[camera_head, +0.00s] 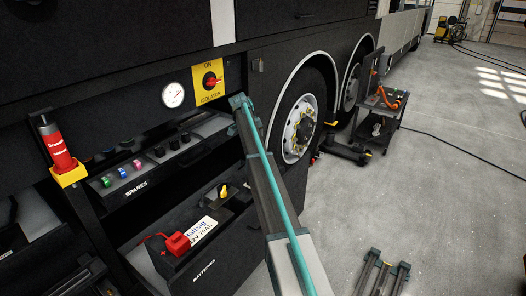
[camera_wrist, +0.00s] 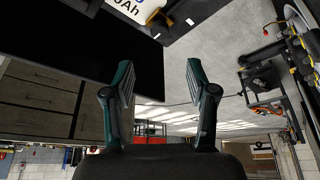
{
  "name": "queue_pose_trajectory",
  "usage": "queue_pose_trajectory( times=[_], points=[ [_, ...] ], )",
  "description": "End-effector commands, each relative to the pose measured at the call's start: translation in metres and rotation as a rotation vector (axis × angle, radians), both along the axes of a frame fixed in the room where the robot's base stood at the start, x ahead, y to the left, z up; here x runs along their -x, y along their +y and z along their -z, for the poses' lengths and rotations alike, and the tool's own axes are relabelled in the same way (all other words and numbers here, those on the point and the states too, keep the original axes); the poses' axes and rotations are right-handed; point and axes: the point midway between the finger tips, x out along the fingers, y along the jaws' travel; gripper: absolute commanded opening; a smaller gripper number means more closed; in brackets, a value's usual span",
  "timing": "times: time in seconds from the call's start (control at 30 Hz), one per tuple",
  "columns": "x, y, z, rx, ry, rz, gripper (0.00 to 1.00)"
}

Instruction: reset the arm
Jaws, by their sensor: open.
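My gripper (camera_wrist: 160,78) shows in the wrist view with its two teal-and-black fingers spread wide apart. Nothing sits between the fingers. The wrist picture appears upside down. The battery's white label (camera_wrist: 128,8) and a yellow terminal part (camera_wrist: 156,18) show at its top edge, beyond the fingers and not touched by them. My long teal-striped arm link crosses the middle, in front of the bus side. The battery label (camera_head: 203,229) and a red terminal cover (camera_head: 177,243) show left of it.
The batteries tray (camera_head: 204,274) stands out below the spares tray (camera_head: 135,191). A red cylinder (camera_head: 57,149) stands in a yellow holder at the left. A red isolator knob (camera_head: 210,81) and round gauge (camera_head: 173,95) are above. A tool cart (camera_head: 379,122) stands beyond the wheel (camera_head: 300,128); floor on the right is mostly clear.

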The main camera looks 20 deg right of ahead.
Motion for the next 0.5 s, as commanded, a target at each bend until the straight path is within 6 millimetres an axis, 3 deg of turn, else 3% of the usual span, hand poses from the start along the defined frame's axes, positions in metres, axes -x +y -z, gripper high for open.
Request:
queue_pose_trajectory(
  times=[0.5],
  points=[
    [-0.0004, 0.0021, -0.0057, 0.0, 0.001, 0.0, 0.57]
  ],
)
